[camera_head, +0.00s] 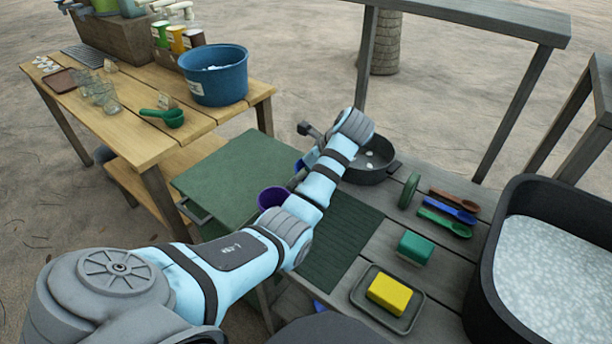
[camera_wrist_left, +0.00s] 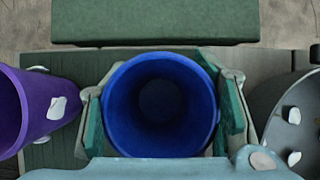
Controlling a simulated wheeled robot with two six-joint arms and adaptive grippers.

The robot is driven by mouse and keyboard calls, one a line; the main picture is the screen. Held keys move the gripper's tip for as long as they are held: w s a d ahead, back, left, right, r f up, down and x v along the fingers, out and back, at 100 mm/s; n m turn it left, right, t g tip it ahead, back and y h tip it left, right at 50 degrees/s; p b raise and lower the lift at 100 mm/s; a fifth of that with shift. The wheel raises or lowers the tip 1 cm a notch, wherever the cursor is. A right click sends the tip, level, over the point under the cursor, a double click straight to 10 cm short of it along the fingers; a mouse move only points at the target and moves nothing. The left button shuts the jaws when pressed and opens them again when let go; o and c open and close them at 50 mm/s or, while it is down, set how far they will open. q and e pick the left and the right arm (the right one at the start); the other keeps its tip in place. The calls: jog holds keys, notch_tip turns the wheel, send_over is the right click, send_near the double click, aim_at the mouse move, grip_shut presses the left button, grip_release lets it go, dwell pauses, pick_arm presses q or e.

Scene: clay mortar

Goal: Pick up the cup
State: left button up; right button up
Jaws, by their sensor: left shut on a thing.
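A blue cup (camera_wrist_left: 160,105) is seen from above in the left wrist view, its mouth open and its inside empty. My left gripper (camera_wrist_left: 163,115) is shut on it, with one green-padded finger on each side of the cup. In the head view only a sliver of the blue cup (camera_head: 299,165) shows behind my left arm, and the fingers are hidden. A purple cup (camera_head: 272,198) stands just left of it, partly covered by my arm; it also shows at the left edge of the left wrist view (camera_wrist_left: 38,105). My right gripper is not in view.
A dark pot (camera_head: 372,165) stands close on the right of the held cup. A green board (camera_head: 230,175), a dark green mat (camera_head: 340,240), a green sponge (camera_head: 415,247) and a yellow sponge (camera_head: 389,294) on a tray are nearby. A water-filled basin (camera_head: 490,250) stands far right.

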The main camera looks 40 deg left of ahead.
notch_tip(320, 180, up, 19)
jog(key=p, duration=1.9)
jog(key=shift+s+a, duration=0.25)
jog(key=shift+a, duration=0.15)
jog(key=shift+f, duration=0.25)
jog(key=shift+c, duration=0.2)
